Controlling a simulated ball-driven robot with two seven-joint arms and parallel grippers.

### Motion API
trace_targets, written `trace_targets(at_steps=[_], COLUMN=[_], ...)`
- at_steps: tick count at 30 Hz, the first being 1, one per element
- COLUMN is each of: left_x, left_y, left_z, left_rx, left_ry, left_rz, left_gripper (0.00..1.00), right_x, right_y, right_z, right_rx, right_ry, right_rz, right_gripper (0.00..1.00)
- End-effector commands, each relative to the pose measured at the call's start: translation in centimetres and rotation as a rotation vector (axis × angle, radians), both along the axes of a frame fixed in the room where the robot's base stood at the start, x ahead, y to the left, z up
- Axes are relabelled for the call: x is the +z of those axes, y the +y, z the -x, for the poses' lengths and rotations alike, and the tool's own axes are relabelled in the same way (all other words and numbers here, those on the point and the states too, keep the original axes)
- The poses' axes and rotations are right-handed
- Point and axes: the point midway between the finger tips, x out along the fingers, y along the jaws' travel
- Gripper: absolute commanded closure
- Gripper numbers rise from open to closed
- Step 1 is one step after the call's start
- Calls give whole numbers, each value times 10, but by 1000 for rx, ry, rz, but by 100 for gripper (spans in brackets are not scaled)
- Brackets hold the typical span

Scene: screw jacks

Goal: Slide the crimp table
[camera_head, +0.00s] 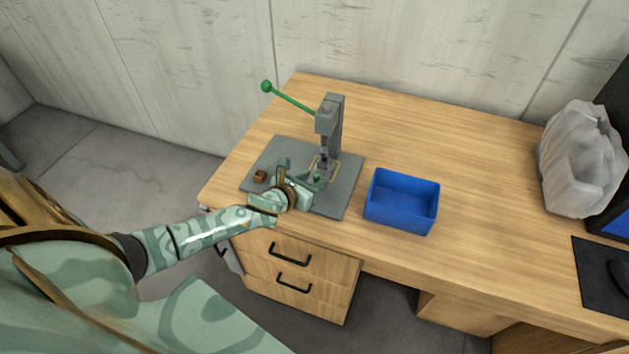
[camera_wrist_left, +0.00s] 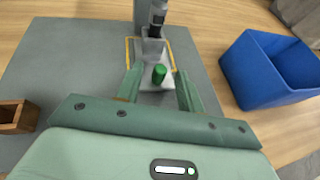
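The press (camera_head: 331,122) stands upright on a grey mat (camera_head: 345,195), its long green-knobbed lever (camera_head: 290,98) pointing up and left. Below its ram is the crimp table, a small light-grey plate (camera_wrist_left: 150,48) with a green knob (camera_wrist_left: 159,74), inside a yellow outline on the mat. My left gripper (camera_head: 304,174) is low over the mat at the front of the press. In the left wrist view my left gripper (camera_wrist_left: 158,83) is open, one finger on each side of the green knob, with visible gaps. My right gripper is out of view.
A blue bin (camera_head: 400,201) stands right of the mat. A small brown box (camera_head: 260,176) sits on the mat's left side. A grey bag-like object (camera_head: 580,158), a black mat (camera_head: 604,275) and a dark monitor are at the far right. The desk between is clear.

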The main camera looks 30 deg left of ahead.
Motion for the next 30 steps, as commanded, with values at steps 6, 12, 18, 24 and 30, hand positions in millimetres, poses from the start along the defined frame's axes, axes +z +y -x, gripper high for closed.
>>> trace_targets(at_steps=[6, 12, 18, 24, 30], left_x=[-5, -4, -4, -4, -4], left_y=[0, 0, 0, -4, -14], left_z=[-11, -11, -11, 1, 44], left_rx=[-1, -1, -1, -1, -2], left_ry=[1, 0, 0, 2, 3], left_rz=[-1, -1, 0, 3, 2], left_gripper=[62, 62, 100, 100, 100], right_x=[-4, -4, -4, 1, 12], right_y=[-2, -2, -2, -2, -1], right_z=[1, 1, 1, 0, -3], right_rx=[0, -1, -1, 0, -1], right_ry=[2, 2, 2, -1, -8], right_rz=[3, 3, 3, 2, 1], right_gripper=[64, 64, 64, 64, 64])
